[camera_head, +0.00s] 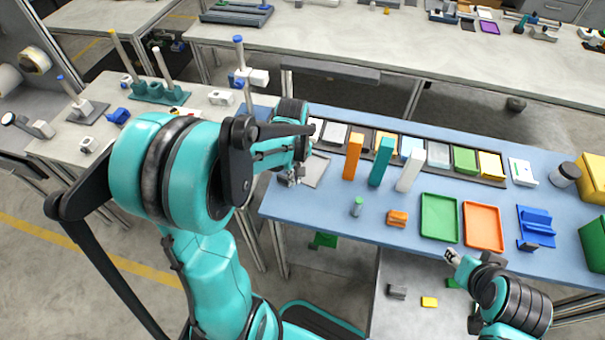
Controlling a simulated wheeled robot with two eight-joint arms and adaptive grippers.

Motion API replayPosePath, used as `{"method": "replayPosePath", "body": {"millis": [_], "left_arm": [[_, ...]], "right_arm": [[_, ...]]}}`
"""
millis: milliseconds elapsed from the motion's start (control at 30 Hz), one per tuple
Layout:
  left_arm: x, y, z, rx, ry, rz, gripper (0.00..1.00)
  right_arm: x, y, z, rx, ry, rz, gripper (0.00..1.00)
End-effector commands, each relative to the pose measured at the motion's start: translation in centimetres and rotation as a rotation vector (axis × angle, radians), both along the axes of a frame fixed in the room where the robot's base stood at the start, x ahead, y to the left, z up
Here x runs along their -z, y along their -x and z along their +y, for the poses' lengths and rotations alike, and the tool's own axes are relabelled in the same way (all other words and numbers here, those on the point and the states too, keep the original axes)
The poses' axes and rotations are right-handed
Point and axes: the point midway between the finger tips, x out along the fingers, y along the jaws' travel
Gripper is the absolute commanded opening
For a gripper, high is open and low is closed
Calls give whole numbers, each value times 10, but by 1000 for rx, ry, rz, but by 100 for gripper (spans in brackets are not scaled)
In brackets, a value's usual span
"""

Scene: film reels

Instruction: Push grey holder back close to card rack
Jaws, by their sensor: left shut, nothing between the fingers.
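A grey flat holder (318,171) lies on the blue mat at its left end, partly hidden by my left arm. The card rack (463,174) is a long dark row along the back of the mat, with white, orange, blue, green and yellow cards in it. Its left end is behind my arm. My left gripper (291,181) is shut and empty, low at the left edge of the grey holder. I cannot tell whether it touches it. My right gripper (451,256) is in front of the table edge, away from both; its fingers are too small to read.
Orange (353,157), teal (381,162) and white (409,170) upright blocks stand in front of the rack.

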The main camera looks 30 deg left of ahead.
Motion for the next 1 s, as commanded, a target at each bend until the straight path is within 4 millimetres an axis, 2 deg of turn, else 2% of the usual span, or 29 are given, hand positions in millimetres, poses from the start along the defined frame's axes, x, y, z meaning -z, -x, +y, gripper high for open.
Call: {"method": "replayPosePath", "body": {"millis": [433,700,1000], "left_arm": [[95,-1,0,5,0,0,0],[92,-21,28,4,0,0,0],[90,-25,32,5,0,0,0]], "right_arm": [[42,0,0,0,0,0,40],[48,0,0,0,0,0,40],[49,0,0,0,0,0,40]]}}
